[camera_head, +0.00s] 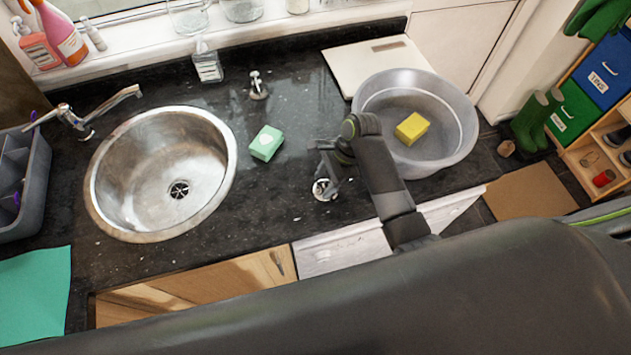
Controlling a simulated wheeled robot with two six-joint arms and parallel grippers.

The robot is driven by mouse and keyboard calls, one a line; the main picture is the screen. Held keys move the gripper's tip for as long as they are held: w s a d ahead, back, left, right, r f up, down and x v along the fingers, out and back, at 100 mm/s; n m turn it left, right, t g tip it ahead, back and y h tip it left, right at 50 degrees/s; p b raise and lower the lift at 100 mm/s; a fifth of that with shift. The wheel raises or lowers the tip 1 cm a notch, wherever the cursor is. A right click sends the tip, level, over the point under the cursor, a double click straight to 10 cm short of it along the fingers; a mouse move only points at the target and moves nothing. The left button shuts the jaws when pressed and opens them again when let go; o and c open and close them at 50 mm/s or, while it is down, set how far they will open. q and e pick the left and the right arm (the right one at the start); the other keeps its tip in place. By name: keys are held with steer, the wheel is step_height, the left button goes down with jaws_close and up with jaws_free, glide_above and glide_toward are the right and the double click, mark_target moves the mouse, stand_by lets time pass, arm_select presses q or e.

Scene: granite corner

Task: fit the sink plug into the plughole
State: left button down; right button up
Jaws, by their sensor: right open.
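The sink plug (324,189), a small round metallic disc, is on the black granite worktop to the right of the sink. My right gripper (325,172) is open just above and behind the plug in the picture; I cannot tell if it touches it. The round steel sink (120,172) is at the left, and its plughole (179,190) shows uncovered in the bottom of the bowl. My left gripper is not in view.
A green sponge (266,143) lies between sink and plug. A tap (75,122) stands behind the sink at left. A grey basin (455,150) with a yellow sponge (412,128) is right of my arm. A grey caddy (35,185) stands at far left.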

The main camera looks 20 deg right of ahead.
mark_target(328, 184)
steer(key=shift+s, duration=0.1)
steer(key=shift+s+d+r, duration=0.1)
steer(key=shift+s+d, duration=0.1)
steer(key=shift+s, duration=0.05)
steer(key=shift+s+d+r, duration=0.1)
steer(key=shift+s+d, duration=0.05)
steer(key=shift+s, duration=0.05)
steer(key=c, duration=0.5)
steer(key=shift+c, duration=1)
steer(key=shift+w, duration=0.15)
steer(key=shift+c, duration=1.3)
jaws_close()
steer(key=shift+r, duration=0.35)
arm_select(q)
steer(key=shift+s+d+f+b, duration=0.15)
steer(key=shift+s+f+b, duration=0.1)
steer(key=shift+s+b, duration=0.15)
arm_select(e)
step_height(328, 184, up, 9)
steer(key=shift+r, duration=0.15)
